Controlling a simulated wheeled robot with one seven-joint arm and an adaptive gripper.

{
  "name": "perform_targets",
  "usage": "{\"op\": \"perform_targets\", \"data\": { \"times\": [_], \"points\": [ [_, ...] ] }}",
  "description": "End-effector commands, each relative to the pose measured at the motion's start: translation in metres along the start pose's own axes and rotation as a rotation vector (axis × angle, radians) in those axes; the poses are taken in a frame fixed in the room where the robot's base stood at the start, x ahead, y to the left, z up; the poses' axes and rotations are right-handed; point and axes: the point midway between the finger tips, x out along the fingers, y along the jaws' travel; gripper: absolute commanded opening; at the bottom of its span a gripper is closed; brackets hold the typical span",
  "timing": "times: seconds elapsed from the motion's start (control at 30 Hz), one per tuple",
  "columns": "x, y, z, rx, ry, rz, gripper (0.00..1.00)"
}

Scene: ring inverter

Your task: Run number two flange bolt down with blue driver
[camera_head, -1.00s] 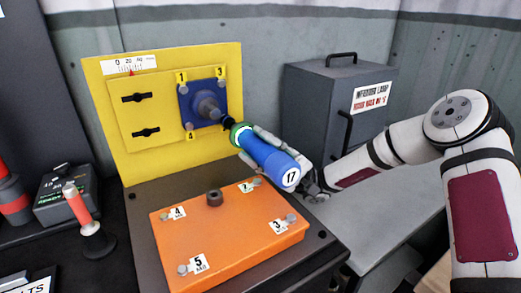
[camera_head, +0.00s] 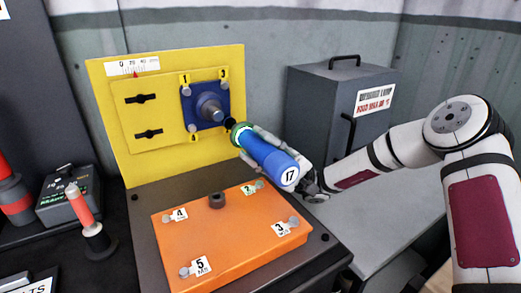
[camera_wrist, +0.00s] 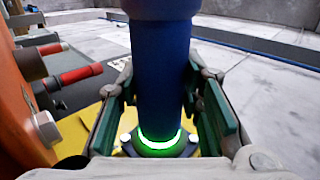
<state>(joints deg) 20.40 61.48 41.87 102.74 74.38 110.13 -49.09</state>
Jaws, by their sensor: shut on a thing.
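The blue driver (camera_head: 265,154), marked 17, is held by my gripper (camera_head: 262,143), whose fingers are shut around its body. Its dark nose points up and left at the lower right corner of the blue flange (camera_head: 190,110) on the yellow panel. Labels 1 and 3 show at the flange's top corners, and a blurred label at its lower left. The number two bolt is not visible; the nose covers that corner, and I cannot tell whether it touches a bolt. In the wrist view the driver (camera_wrist: 162,75) stands between both fingers, with a lit green ring (camera_wrist: 160,140).
An orange block (camera_head: 235,240) with numbered bolts lies below the driver. A grey cabinet (camera_head: 335,110) stands behind at right. A red-handled tool (camera_head: 82,208) and a dark box (camera_head: 60,203) are at left. Grey surface (camera_head: 385,210) under my arm is clear.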

Motion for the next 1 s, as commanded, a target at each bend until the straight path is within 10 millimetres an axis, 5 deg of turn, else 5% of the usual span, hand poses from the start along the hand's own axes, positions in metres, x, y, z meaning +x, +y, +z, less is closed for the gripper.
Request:
{"op": "perform_targets", "data": {
  "times": [1.0],
  "points": [
    [0.0014,-0.0008,-0.0081,-0.002,-0.001,-0.002,0.00]
  ]
}}
